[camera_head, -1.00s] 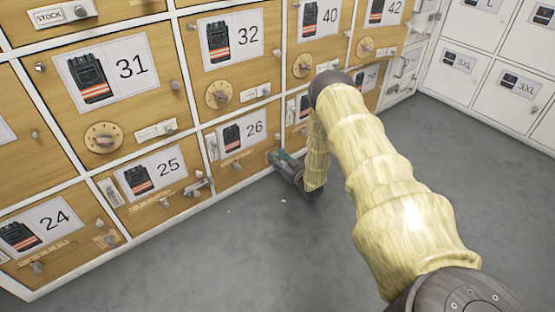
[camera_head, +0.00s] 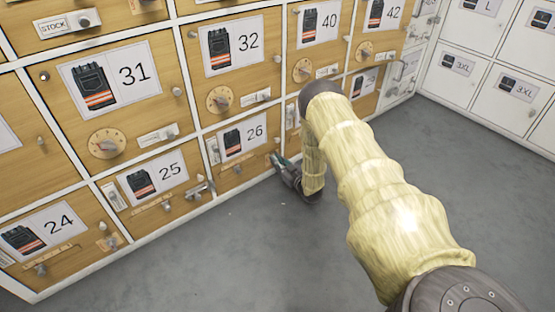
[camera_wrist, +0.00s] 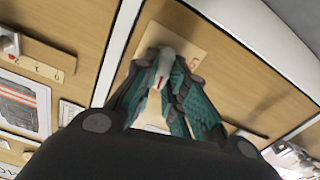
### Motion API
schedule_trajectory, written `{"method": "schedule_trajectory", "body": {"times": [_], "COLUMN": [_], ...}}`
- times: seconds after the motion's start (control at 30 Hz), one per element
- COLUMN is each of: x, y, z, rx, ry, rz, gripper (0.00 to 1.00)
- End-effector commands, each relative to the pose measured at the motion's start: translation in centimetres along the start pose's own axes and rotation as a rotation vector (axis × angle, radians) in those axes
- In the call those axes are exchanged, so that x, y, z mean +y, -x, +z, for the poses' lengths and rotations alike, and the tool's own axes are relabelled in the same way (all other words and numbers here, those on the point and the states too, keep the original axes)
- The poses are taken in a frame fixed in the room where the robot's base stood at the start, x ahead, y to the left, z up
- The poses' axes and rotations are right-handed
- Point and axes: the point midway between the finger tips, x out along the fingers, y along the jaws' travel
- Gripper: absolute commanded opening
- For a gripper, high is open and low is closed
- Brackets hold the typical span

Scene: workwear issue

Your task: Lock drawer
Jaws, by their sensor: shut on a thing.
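My gripper (camera_head: 277,160) is low at the front of the drawer bank, by the right edge of drawer 26 (camera_head: 246,170). In the wrist view its teal-padded fingers (camera_wrist: 165,95) are shut on a small grey-white knob (camera_wrist: 165,62) on a wooden front. A cream plate (camera_wrist: 195,48) with red marks lies behind the knob. The fingers hide much of the knob and plate. I cannot tell for sure which drawer carries this knob. Drawer 26 has a vest card, a knob and a white vertical fitting (camera_head: 213,151) at its left.
Drawers 24 (camera_head: 72,253), 25 (camera_head: 150,215), 31 (camera_head: 60,110) and 32 (camera_head: 195,75) have dials, knobs or latches protruding. White lockers (camera_head: 480,75) stand at the right. The grey floor (camera_head: 250,255) in front is clear.

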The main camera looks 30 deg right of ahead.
Motion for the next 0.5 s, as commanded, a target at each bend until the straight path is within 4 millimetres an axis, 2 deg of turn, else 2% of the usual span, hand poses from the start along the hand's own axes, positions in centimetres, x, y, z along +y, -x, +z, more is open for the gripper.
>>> {"method": "schedule_trajectory", "body": {"times": [0.07, 0.5], "x": [-0.16, -0.66], "y": [-0.16, -0.22], "z": [-0.56, -0.38], "rx": [0.001, 0.003], "ry": [0.066, 0.483], "rz": [-0.003, -0.003], "gripper": [0.00, 0.00]}}
